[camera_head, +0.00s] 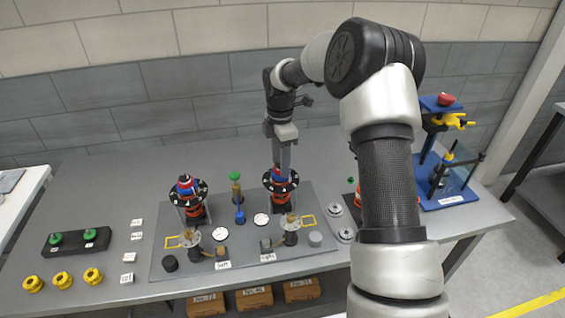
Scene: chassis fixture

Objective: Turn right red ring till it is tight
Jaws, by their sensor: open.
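The right fixture (266,181) stands on the grey base plate, with a black disc at its top and blue and red parts at its centre. An orange-red ring (281,197) shows below the disc; the red part above it is mostly covered by my gripper. My gripper (281,164) points down over the centre of this fixture, open, with its fingertips at or just above the red and blue top. I cannot tell whether they touch it. The similar left fixture (176,192) has a red and blue top and an orange-red ring (195,211) below.
The base plate (190,268) also carries a green-topped post (235,177), a blue peg (239,216), white dials and small brass fittings. Yellow knobs (62,279) and a black block with green knobs (75,240) lie left. A blue stand (455,190) is at right. My arm hides the table's right middle.

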